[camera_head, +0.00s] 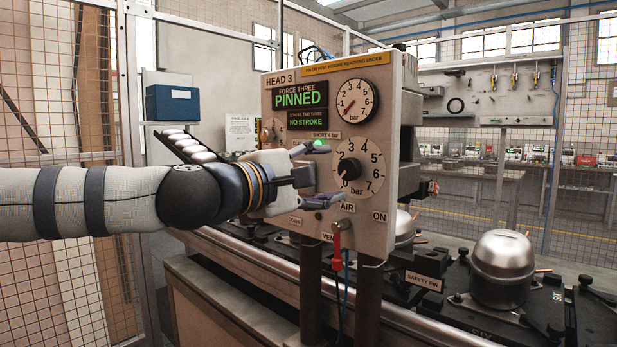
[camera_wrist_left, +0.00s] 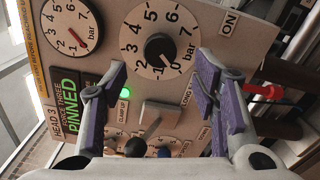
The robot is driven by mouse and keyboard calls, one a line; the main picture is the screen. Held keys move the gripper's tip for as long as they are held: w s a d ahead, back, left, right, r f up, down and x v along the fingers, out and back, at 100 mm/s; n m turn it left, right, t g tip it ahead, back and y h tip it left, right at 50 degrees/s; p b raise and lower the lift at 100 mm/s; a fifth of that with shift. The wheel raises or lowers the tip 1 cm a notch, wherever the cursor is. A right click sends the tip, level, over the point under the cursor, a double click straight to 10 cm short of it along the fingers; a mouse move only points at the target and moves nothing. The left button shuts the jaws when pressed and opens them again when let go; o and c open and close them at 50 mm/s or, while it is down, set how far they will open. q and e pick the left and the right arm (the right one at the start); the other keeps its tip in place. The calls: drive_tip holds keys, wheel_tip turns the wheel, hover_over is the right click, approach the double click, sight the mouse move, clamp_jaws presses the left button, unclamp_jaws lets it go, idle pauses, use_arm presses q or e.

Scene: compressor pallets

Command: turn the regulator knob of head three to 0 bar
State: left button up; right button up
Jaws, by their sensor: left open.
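The regulator knob (camera_head: 349,169) is a black knob on a white dial marked in bar, on the panel (camera_head: 390,225) labelled HEAD 3. In the left wrist view the knob (camera_wrist_left: 160,46) lies beyond the fingertips, between their lines. My right gripper is in neither view.
A pressure gauge (camera_head: 357,101) with a red needle near its low end sits above the knob. A display (camera_head: 300,97) reads PINNED and NO STROKE. A green lamp (camera_wrist_left: 124,93) is lit. A red vent handle (camera_head: 337,250) hangs below. A metal compressor shell (camera_head: 502,268) stands right.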

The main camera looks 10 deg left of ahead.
use_arm(q)
drive_tip(key=v, duration=0.6)
drive_tip(key=s+d+f+m+g+y, duration=0.1)
drive_tip(key=d+f+g, duration=0.1)
drive_tip(key=f, duration=0.9)
drive_tip(key=s+d+f+m+g+y, duration=0.1)
drive_tip(key=s+d+f+m+g, duration=0.1)
drive_tip(key=f, duration=0.8)
drive_tip(key=s+f+m+g+y, duration=0.1)
drive_tip(key=s+f+g, duration=0.1)
drive_tip(key=s+f, duration=0.35)
drive_tip(key=s+a+f+m+g+y, duration=0.1)
drive_tip(key=s+f+g, duration=0.15)
drive_tip(key=f, duration=0.65)
drive_tip(key=s+f+m+g+y, duration=0.1)
drive_tip(key=s+f, duration=0.3)
drive_tip(key=f, duration=0.3)
drive_tip(key=s+a+f+m+g+y, duration=0.25)
drive_tip(key=s+a+f, duration=0.35)
drive_tip(key=s+f, duration=0.55)
drive_tip(key=s+a+f+m+g+y, duration=0.1)
drive_tip(key=s+a+m+g, duration=0.1)
drive_tip(key=s+a, duration=0.4)
drive_tip(key=s+a+f+m+g+y, duration=0.1)
drive_tip(key=s+a+m+g+y, duration=0.1)
drive_tip(key=s+a, duration=0.4)
drive_tip(key=s, duration=0.5)
drive_tip(key=shift+m, duration=0.35)
